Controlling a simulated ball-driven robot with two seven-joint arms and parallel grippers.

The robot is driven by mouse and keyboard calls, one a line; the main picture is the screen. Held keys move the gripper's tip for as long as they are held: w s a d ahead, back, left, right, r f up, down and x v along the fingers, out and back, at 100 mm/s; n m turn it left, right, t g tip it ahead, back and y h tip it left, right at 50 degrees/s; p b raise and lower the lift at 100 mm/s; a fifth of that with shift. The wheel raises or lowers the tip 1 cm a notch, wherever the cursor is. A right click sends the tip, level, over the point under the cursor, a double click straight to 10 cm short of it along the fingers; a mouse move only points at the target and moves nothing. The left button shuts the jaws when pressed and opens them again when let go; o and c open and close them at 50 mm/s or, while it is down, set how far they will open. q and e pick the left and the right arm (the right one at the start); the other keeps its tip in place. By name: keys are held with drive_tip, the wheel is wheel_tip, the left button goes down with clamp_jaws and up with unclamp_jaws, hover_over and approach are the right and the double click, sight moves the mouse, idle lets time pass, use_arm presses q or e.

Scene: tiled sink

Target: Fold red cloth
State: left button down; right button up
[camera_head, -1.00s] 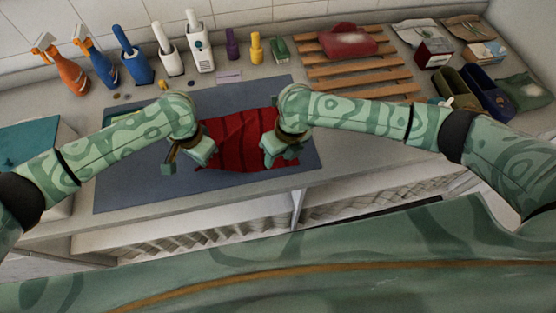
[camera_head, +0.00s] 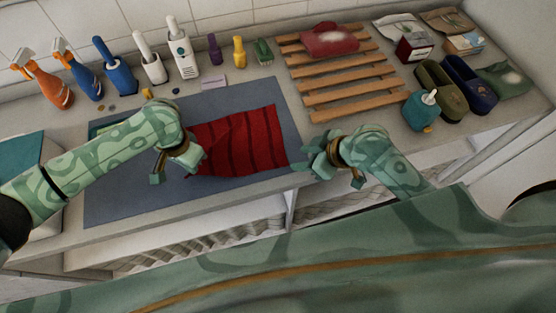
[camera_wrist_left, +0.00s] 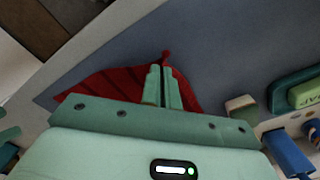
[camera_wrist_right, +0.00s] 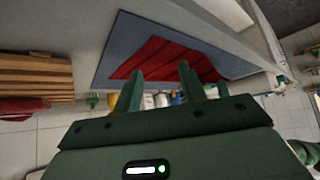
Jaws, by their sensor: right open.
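The red cloth (camera_head: 240,142) lies on the blue-grey mat (camera_head: 115,195), spread with darker stripes and a raised fold at its left. My left gripper (camera_head: 184,172) is at the cloth's left edge. In the left wrist view its fingers (camera_wrist_left: 162,72) are close together, and the cloth (camera_wrist_left: 105,85) gathers to a small peak at their tips, so it looks pinched. My right gripper (camera_head: 306,160) is open and empty, just right of the cloth's right edge. In the right wrist view its fingers (camera_wrist_right: 163,75) stand apart with the cloth (camera_wrist_right: 170,58) beyond them.
Spray bottles (camera_head: 45,82) and other bottles (camera_head: 182,50) line the back wall. A wooden rack (camera_head: 335,75) holds a folded red cloth (camera_head: 328,40). A teal soap dispenser (camera_head: 421,110) and slippers (camera_head: 462,85) stand at the right. The mat's front left is clear.

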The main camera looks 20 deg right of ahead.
sight(276, 162)
drive_tip(key=x, duration=0.8)
drive_tip(key=shift+w+a+f, duration=0.1)
drive_tip(key=shift+a+f, duration=0.05)
drive_tip(key=shift+a, duration=0.05)
drive_tip(key=shift+c, duration=0.2)
clamp_jaws()
drive_tip(key=shift+r, duration=2.55)
